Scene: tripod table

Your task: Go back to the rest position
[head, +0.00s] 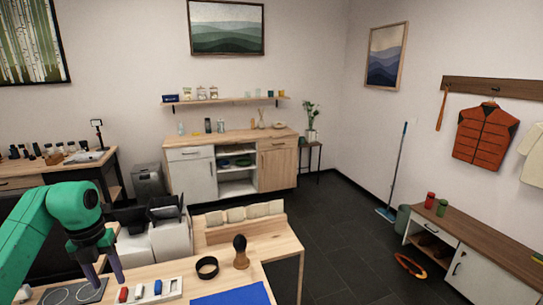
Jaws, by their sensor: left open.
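My left gripper (107,281) hangs at the lower left of the head view, on my green arm that comes in from the left. Its two dark fingers point down and are apart, with nothing seen between them. It is above the left part of the light wood table (285,246), near a dark plate with pale rings (72,292). My right gripper is out of the picture.
On the table are a white tray (168,289) with small red, white and blue pieces, a black ring (207,267), a wooden-based tool with a dark top (240,252) and a blue mat (236,296).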

